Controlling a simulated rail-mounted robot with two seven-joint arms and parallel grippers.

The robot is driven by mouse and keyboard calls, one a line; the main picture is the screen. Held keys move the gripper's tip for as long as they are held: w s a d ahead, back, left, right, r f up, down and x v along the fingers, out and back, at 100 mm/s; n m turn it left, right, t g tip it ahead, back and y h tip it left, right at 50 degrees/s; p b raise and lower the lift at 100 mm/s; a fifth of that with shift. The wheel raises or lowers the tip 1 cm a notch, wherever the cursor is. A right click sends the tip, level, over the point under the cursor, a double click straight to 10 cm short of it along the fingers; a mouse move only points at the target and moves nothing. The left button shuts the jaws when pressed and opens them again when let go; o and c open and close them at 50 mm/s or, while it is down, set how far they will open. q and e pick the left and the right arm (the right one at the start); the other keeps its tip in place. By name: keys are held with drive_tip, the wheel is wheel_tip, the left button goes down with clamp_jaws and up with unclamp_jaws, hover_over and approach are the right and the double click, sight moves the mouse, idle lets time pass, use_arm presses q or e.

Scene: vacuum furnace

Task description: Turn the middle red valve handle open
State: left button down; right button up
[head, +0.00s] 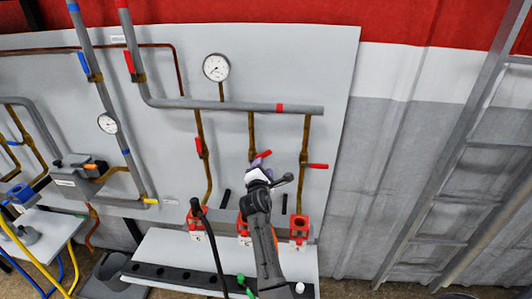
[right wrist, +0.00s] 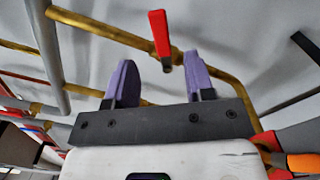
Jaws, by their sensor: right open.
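The middle red valve handle (head: 263,154) sits on a brass vertical pipe on the grey wall panel and points out to the right, tilted slightly up. My right gripper (head: 257,166) is just below it in the head view, partly covering the pipe there. In the right wrist view the red handle (right wrist: 160,35) stands beyond the purple fingertips, roughly centred between them. The right gripper (right wrist: 160,78) is open, with nothing between its fingers. My left gripper is not in view.
Similar red handles are on the left pipe (head: 198,147) and right pipe (head: 318,166). A grey horizontal pipe (head: 225,105) and a round gauge (head: 216,67) are above. Red fittings (head: 300,224) and a white ledge (head: 165,250) are below. A metal ladder frame (head: 455,160) stands at right.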

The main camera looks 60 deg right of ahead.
sight(265, 155)
drive_tip(key=b+x, duration=0.1)
drive_tip(key=x, duration=0.9)
drive_tip(key=shift+w+d, duration=0.1)
drive_tip(key=shift+d, duration=0.15)
drive_tip(key=shift+c, duration=0.5)
drive_tip(key=shift+c, duration=0.7)
clamp_jaws()
